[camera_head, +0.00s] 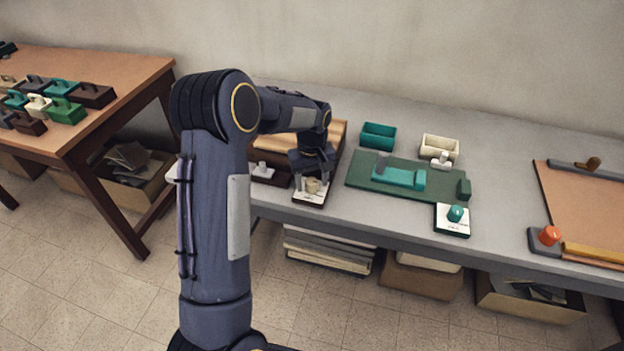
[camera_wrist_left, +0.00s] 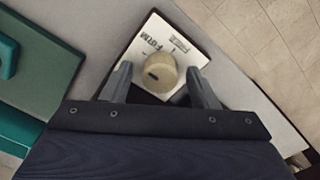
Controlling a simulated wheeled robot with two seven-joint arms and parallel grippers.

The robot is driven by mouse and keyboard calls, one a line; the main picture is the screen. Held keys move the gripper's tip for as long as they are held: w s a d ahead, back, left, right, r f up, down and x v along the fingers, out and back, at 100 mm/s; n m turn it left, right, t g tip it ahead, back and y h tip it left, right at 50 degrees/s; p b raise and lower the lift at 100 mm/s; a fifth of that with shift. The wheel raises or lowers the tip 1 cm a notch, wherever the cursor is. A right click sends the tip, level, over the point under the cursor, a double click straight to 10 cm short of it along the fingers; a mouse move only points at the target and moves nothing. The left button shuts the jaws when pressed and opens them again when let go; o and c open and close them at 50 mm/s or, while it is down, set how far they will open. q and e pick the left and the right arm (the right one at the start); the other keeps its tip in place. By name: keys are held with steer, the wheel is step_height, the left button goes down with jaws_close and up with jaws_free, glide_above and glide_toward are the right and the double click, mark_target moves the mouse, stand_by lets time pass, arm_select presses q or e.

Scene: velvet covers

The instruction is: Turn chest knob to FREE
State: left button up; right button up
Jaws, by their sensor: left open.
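The beige round knob (camera_head: 312,187) sits on a white label plate (camera_head: 309,199) at the front of the grey table, by the wooden chest (camera_head: 337,136). In the left wrist view the knob (camera_wrist_left: 160,66) has a dark mark on top, left of its middle. The plate (camera_wrist_left: 184,49) has printed words, one reading like FIRM; the other is too small to read surely. My left gripper (camera_head: 313,178) is over the knob. Its fingers (camera_wrist_left: 160,88) are open, one on each side of the knob; contact cannot be told. My right gripper is not in view.
Right of the knob is a green board (camera_head: 440,187) with a teal block (camera_head: 398,178). A teal knob (camera_head: 456,213) and an orange knob (camera_head: 549,235) stand farther right. Teal (camera_head: 378,135) and cream (camera_head: 440,146) trays lie behind. Bare table shows between them.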

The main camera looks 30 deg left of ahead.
arm_select(q)
steer(key=c, duration=1)
steer(key=shift+m, duration=0.3)
steer(key=m, duration=0.3)
steer(key=shift+m, duration=0.3)
steer(key=m, duration=0.4)
steer(key=shift+p, duration=0.35)
steer(key=m, duration=0.5)
steer(key=m+p, duration=0.1)
steer(key=m, duration=0.3)
steer(key=shift+m, duration=0.3)
